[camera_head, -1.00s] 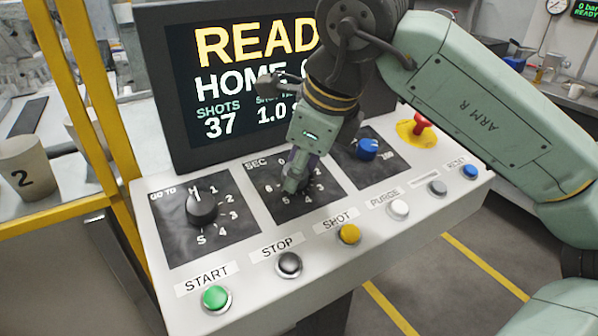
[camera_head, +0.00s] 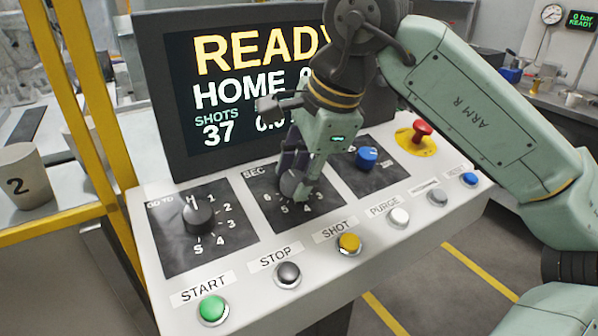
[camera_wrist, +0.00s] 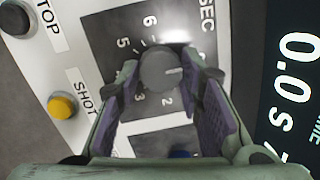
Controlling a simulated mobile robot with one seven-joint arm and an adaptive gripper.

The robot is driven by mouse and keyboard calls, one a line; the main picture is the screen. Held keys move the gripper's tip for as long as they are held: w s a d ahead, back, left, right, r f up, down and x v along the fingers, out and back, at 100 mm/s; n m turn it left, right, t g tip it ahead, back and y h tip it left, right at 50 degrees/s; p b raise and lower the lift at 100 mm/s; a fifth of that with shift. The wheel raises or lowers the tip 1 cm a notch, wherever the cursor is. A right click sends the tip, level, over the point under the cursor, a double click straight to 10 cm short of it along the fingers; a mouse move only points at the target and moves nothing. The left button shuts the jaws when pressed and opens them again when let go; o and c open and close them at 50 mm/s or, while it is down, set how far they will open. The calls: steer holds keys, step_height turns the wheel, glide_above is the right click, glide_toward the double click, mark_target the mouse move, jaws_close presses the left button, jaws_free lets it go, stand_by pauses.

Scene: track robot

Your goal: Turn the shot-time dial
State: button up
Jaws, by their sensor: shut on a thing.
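The shot-time dial is a round dark knob (camera_head: 290,184) on the black SEC panel (camera_head: 258,208), the middle of the console's dial panels. In the wrist view the knob (camera_wrist: 158,66) sits between my fingers, and its pale pointer mark faces right, toward the SEC side. My gripper (camera_head: 296,182) comes down over the dial with its purple-lined fingers on either side, shut on the knob. The fingers hide part of the scale in the head view. The screen (camera_head: 225,90) reads READY, HOME and SHOTS 37; the wrist view shows 0.0 s on it (camera_wrist: 288,85).
The GO TO dial (camera_head: 198,215) is at left and a blue knob (camera_head: 366,157) at right. A red button (camera_head: 422,131) is at the back right. Buttons line the front edge, including green START (camera_head: 212,309), STOP (camera_head: 287,274) and yellow SHOT (camera_head: 349,243).

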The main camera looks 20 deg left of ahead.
stand_by(0.4)
steer(key=o, duration=1.2)
steer(key=shift+c, duration=0.2)
steer(key=v, duration=1.2)
steer(key=shift+s, duration=0.15)
